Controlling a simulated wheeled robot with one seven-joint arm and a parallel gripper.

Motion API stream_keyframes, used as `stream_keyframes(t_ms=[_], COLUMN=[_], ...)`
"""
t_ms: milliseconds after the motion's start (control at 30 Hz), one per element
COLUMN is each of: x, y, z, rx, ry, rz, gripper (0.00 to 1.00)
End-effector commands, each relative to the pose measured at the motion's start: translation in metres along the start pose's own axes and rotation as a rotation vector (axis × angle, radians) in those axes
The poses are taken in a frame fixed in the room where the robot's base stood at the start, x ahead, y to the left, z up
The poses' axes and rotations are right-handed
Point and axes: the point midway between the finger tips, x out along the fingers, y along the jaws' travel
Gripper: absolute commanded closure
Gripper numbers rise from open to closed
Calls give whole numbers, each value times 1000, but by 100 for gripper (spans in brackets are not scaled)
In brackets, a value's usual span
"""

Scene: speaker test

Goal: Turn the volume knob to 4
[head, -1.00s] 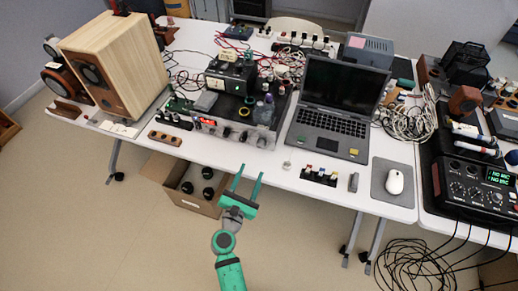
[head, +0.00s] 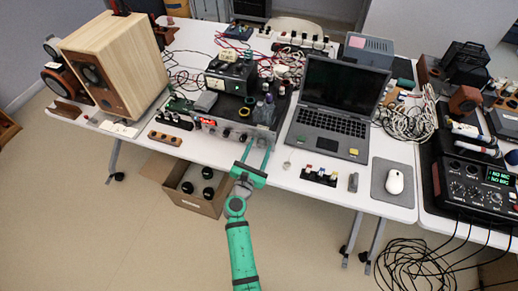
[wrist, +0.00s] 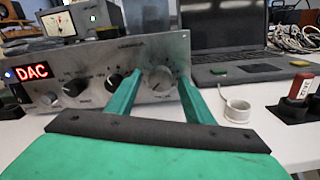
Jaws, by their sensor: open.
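The silver amplifier (head: 205,128) stands at the front edge of the white table, with a red lit display reading "DAC" (wrist: 32,71) in the wrist view. Its front has several dark knobs and, at the right, one larger silver knob (wrist: 159,79), which looks like the volume knob. My gripper (head: 258,147) is open in front of the amplifier's right end. In the wrist view its green fingers (wrist: 160,86) lie to the left and right of the silver knob. I cannot tell whether they touch it. The scale marks around the knob are too small to read.
A white ring-shaped roll (wrist: 238,111) lies on the table right of my gripper. An open laptop (head: 330,125) stands right of the amplifier, and a block with small coloured parts (head: 319,176) is in front of it. A cardboard box (head: 185,185) is under the table.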

Motion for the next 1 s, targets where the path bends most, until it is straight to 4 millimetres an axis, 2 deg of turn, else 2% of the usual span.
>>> stream_keyframes(t_ms=[267,433,767,1000], x=[1,1,1,1], y=[0,0,0,1], z=[0,0,0,0], rx=[0,1,30,154], ry=[0,0,0,0], rz=[0,0,0,1], gripper=[52,93,94,94])
